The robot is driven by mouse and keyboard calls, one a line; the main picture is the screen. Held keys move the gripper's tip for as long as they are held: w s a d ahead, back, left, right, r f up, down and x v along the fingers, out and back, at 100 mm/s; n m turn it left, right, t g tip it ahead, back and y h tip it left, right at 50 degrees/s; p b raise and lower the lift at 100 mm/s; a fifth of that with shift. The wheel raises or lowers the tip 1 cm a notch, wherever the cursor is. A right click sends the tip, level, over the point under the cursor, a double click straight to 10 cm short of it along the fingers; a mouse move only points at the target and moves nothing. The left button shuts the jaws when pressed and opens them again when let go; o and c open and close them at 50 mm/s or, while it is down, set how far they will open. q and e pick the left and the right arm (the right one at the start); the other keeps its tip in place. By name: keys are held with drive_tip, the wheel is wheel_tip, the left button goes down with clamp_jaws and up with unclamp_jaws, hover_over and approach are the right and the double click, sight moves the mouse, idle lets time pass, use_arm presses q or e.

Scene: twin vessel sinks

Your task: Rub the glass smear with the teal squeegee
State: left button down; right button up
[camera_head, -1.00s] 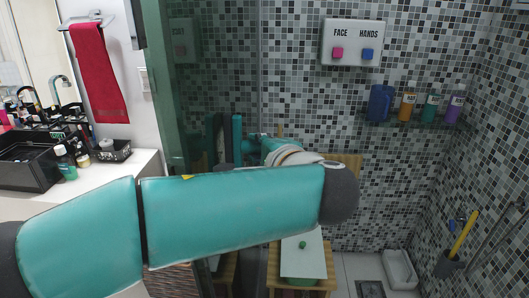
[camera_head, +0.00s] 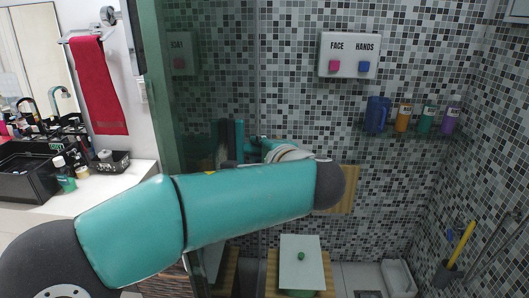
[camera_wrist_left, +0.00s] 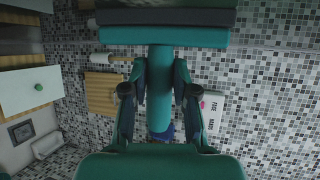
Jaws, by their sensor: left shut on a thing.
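The teal squeegee (camera_wrist_left: 165,35) spans the top of the left wrist view, its long teal and dark head across and its handle running down toward the palm. My left gripper (camera_wrist_left: 160,78) is shut on that handle. In the head view the squeegee (camera_head: 239,138) stands upright at the glass panel (camera_head: 205,90); I cannot tell whether it touches. My left arm hides its lower part and most of the gripper. I cannot make out the glass smear; a small yellow spot shows just above my arm, too small to identify. My right gripper is out of view.
A mosaic wall stands behind, with a FACE/HANDS box (camera_head: 349,55) and a shelf of bottles (camera_head: 403,116). A white-topped wooden stand (camera_head: 302,260) is below. At left are a red towel (camera_head: 97,85) and a counter (camera_head: 110,182) with a black sink.

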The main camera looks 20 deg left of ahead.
use_arm(q)
drive_tip(key=shift+s+d+r+b, duration=0.25)
drive_tip(key=shift+s+r+b, duration=0.2)
drive_tip(key=shift+s, duration=0.35)
drive_tip(key=shift+s+d+r+b, duration=1)
drive_tip(key=shift+s+d, duration=0.3)
drive_tip(key=shift+s, duration=3.25)
drive_tip(key=w+a+p, duration=0.3)
drive_tip(key=w, duration=0.7)
drive_tip(key=shift+w, duration=0.3)
drive_tip(key=shift+f, duration=0.1)
